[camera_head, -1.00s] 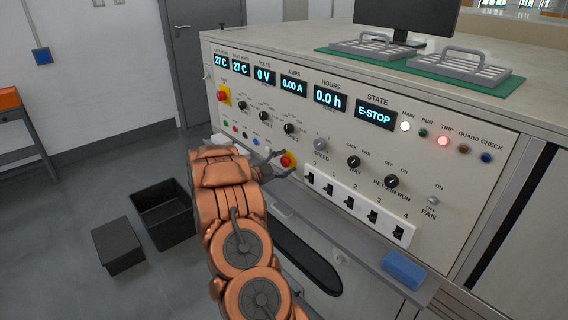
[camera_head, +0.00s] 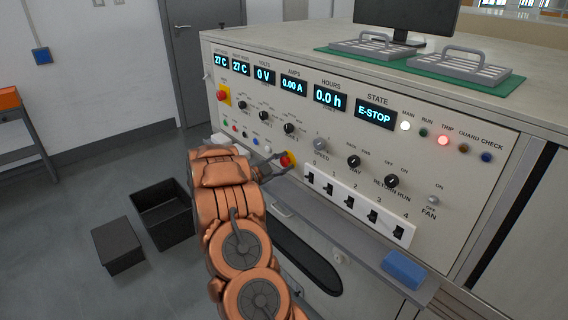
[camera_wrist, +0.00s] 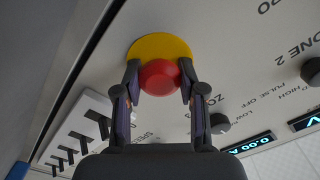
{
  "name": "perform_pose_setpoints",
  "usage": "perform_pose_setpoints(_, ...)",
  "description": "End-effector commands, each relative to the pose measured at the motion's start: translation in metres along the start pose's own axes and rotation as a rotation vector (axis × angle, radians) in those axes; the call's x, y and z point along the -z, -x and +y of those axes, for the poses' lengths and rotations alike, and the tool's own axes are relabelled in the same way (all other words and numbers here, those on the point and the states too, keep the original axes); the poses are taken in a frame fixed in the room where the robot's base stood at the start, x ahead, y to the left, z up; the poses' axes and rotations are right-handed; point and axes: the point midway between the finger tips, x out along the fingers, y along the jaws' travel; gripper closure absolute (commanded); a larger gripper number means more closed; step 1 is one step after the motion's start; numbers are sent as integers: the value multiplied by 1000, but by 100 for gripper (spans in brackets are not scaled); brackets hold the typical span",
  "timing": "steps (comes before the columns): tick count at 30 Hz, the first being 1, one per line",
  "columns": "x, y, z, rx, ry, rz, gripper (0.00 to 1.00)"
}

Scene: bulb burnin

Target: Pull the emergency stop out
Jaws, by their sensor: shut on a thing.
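The emergency stop is a red mushroom button (camera_head: 286,160) on a yellow round plate, low on the front panel. In the wrist view the red button (camera_wrist: 159,77) sits in front of its yellow plate (camera_wrist: 150,47). My gripper (camera_head: 279,162) is at the button, and in the wrist view its two fingers (camera_wrist: 158,84) are shut on the red cap, one on each side. The state display (camera_head: 375,113) reads E-STOP, and the red TRIP lamp (camera_head: 443,140) is lit. A second red knob on yellow (camera_head: 223,96) is at the panel's upper left.
A row of black rocker switches on a white strip (camera_head: 358,207) lies right of my gripper. Below it a grey ledge holds a blue block (camera_head: 404,268). Several knobs sit above. A black open bin (camera_head: 163,212) stands on the floor at left.

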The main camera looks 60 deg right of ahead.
Motion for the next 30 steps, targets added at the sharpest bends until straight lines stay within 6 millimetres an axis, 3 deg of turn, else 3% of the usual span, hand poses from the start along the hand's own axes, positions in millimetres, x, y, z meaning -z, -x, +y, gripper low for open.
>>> perform_pose_setpoints(14,-2,11,2,-2,3,-3,100)
perform_pose_setpoints(15,-2,11,2,-2,3,-3,58)
perform_pose_setpoints(22,-1,10,1,-2,2,-2,34)
perform_pose_setpoints(30,-1,9,1,-1,1,-1,33)
